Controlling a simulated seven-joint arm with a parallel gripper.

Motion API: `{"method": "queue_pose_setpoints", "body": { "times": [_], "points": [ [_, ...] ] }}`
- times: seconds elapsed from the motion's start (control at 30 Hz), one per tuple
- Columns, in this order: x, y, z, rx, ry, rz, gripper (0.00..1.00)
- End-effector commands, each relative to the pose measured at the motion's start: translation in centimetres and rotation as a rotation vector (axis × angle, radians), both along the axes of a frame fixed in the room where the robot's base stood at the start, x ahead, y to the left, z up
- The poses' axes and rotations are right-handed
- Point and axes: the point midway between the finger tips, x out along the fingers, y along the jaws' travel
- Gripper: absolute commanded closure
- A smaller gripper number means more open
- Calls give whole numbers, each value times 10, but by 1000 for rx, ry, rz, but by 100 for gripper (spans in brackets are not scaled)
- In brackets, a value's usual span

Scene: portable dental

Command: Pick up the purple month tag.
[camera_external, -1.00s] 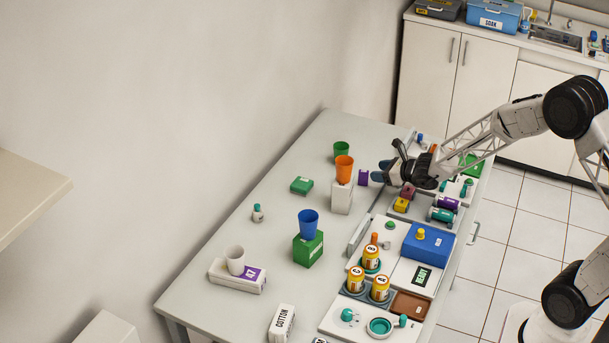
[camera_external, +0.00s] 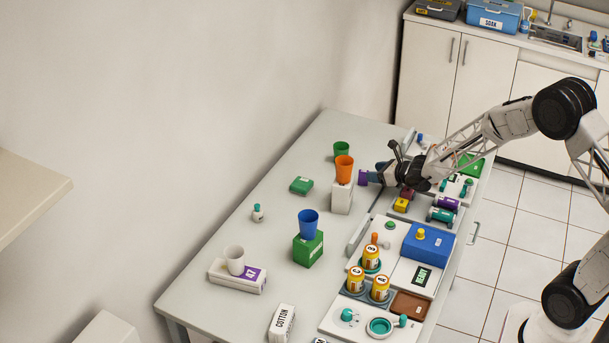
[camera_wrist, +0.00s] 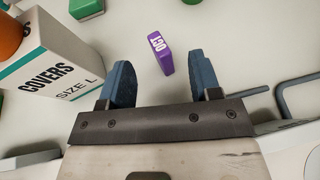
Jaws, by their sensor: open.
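In the external view my gripper (camera_external: 374,177) is low over the table beside the tag. I see no clear contact between the fingers and the tag.
A white covers box (camera_wrist: 49,62) with an orange cup (camera_external: 344,168) on top stands close left of my gripper. A green box (camera_wrist: 86,7) lies farther back. A grey rail (camera_wrist: 296,92) is at the right.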

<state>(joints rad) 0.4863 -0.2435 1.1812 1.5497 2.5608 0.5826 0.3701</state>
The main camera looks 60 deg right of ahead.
Motion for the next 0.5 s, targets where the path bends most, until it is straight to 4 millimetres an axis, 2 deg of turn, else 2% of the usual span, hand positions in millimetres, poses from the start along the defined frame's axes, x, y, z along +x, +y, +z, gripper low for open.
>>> {"method": "queue_pose_setpoints", "body": {
  "times": [0.5],
  "points": [
    [5,0,-2,0,0,0,42]
  ]
}}
